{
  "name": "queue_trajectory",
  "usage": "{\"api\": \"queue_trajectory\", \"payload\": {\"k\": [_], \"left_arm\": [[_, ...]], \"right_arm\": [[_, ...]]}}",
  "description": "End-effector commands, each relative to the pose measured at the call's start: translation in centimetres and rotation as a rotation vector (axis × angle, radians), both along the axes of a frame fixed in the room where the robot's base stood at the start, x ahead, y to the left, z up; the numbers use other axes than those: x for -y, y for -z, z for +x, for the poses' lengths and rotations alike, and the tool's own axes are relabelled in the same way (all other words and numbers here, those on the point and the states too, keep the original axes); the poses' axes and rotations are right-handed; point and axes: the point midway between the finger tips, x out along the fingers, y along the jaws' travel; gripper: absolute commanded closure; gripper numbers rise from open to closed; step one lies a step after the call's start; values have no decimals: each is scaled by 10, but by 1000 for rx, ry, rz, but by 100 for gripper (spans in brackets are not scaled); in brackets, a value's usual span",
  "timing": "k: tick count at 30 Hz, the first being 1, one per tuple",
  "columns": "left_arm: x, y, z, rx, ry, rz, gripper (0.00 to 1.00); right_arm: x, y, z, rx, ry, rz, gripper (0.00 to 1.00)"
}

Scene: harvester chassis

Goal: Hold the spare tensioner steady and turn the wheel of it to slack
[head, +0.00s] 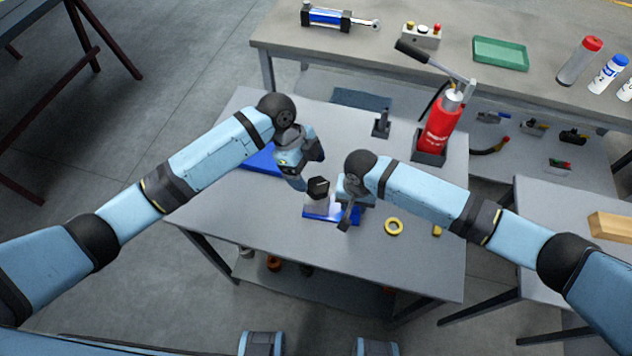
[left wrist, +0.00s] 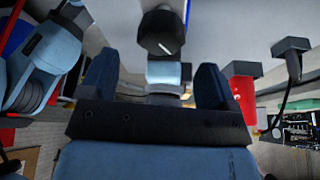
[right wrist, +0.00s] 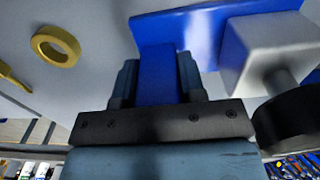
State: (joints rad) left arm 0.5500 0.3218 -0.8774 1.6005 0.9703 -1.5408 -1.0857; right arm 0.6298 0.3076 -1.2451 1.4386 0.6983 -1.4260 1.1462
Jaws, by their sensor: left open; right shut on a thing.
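The spare tensioner has a blue base (head: 345,214), a grey block (head: 316,203) and a black wheel (head: 318,186), and sits at the middle of the near table. My right gripper (head: 348,208) is shut on the tensioner's upright blue tab (right wrist: 158,75). The block (right wrist: 270,48) and wheel (right wrist: 295,120) stand right of that grip in the right wrist view. My left gripper (head: 304,184) is open, just left of the wheel. In the left wrist view the wheel (left wrist: 166,28), with a white mark, lies beyond the fingertips, apart from them.
A yellow ring (head: 394,227) lies right of the tensioner. A red bottle jack (head: 438,132) and a dark post (head: 381,124) stand farther back on the table. A blue object (head: 259,160) lies partly behind my left arm. Bare tabletop lies in front.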

Motion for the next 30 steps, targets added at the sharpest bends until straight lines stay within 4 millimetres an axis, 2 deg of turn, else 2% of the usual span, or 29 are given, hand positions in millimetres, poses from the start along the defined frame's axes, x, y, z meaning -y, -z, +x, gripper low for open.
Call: {"api": "queue_trajectory", "payload": {"k": [3, 9, 21, 23, 28, 30], "left_arm": [[9, 21, -4, -2, 0, 0, 17], [17, 45, -7, -1, -1, 2, 17], [20, 52, -8, 1, 0, 1, 17], [20, 52, -8, 1, 0, 1, 29], [20, 52, -8, 1, -1, 1, 66], [20, 52, -8, 0, -1, 1, 66]], "right_arm": [[0, -1, 1, 2, 1, 1, 100], [0, -1, 1, 2, 1, 1, 100], [0, -1, 1, 2, 1, 1, 100], [0, -1, 1, 2, 1, 1, 100], [0, -1, 1, 2, 1, 1, 100], [0, -1, 1, 2, 2, 1, 100]]}}
